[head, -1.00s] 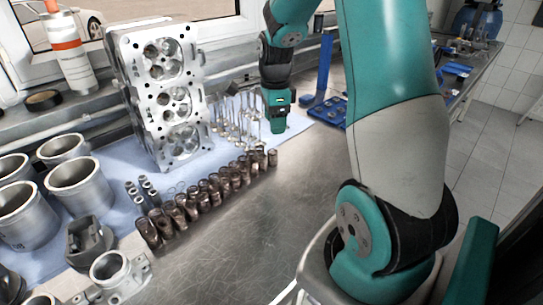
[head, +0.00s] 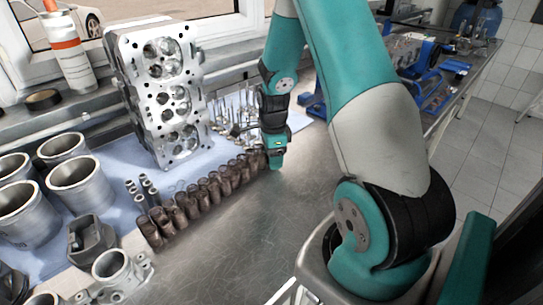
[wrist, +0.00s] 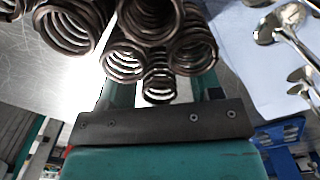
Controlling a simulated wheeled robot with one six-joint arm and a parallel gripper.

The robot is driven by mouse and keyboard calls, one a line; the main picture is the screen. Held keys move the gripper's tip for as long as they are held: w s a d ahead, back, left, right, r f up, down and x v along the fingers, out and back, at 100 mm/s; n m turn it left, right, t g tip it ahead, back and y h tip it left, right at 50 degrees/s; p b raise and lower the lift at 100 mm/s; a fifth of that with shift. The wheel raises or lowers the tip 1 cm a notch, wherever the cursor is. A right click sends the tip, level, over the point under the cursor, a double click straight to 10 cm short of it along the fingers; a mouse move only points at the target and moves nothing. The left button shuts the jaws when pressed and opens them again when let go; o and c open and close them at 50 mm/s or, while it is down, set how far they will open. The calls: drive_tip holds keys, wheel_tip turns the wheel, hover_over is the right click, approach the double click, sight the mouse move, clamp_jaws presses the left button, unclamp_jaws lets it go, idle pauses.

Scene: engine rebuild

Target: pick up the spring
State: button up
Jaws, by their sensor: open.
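Several dark brown coil springs (head: 208,192) stand close together in rows along the front edge of the blue cloth. My gripper (head: 276,160) points down at the right-hand end of the rows, low over the metal bench. In the wrist view, one smaller-looking spring (wrist: 159,88) shows between my two open teal fingers, with larger coils (wrist: 192,48) close around it. The fingertips are partly hidden behind the springs, and I cannot tell whether either finger touches a spring.
A cylinder head (head: 172,98) stands behind the springs. Shiny valves (head: 228,118) stand behind my gripper and also show at the right in the wrist view (wrist: 290,38). Metal cylinder liners (head: 80,188) stand at the left. The bench in front (head: 235,245) is clear.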

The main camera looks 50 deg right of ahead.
drive_tip(key=c, duration=0.9)
drive_tip(key=shift+c, duration=0.2)
drive_tip(key=shift+r, duration=0.15)
